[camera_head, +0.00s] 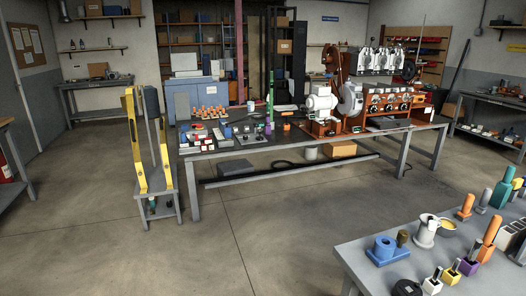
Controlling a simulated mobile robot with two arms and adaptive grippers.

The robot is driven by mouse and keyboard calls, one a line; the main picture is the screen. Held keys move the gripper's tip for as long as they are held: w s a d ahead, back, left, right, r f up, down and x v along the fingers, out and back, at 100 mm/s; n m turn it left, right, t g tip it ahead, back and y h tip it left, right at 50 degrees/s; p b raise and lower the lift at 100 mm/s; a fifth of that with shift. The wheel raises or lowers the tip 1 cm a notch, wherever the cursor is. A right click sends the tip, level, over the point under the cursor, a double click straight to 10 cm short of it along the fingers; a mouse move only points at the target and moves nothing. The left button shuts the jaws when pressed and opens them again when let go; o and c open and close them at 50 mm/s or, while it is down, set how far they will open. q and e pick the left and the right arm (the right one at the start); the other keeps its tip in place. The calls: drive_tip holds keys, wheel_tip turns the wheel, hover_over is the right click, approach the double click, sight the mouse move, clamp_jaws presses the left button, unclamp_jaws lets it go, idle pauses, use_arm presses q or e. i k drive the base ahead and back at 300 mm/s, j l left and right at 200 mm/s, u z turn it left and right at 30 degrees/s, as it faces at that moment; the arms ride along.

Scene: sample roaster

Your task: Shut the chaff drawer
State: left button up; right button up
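The sample roaster (395,103) stands on the right part of a long dark-topped workbench across the room. It has an orange-red body with several round dark-rimmed fronts in a row and silver fittings above them. A white motor (320,102) and a grey round housing (349,100) are at its left end. The chaff drawer is too small to make out, so I cannot tell whether it is open. Neither of my grippers is in view.
The workbench (225,151) carries several small items. A grey table (395,262) with bottles and a blue block fills the lower right. A small stand (160,200) with yellow uprights is left of the workbench. The concrete floor (250,235) before the workbench is clear.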

sight(388, 124)
drive_tip(key=i+u, duration=0.45)
drive_tip(key=i, duration=1.5)
drive_tip(key=i+l+z, duration=0.1)
drive_tip(key=i+z, duration=0.4)
drive_tip(key=i+j+z, duration=0.1)
drive_tip(key=i+z, duration=0.35)
drive_tip(key=i+j+z, duration=0.3)
drive_tip(key=i+z, duration=0.2)
drive_tip(key=i+l+z, duration=0.15)
drive_tip(key=i+z, duration=0.15)
drive_tip(key=i, duration=0.15)
drive_tip(key=i+z, duration=0.3)
drive_tip(key=i+l, duration=0.05)
drive_tip(key=i, duration=0.05)
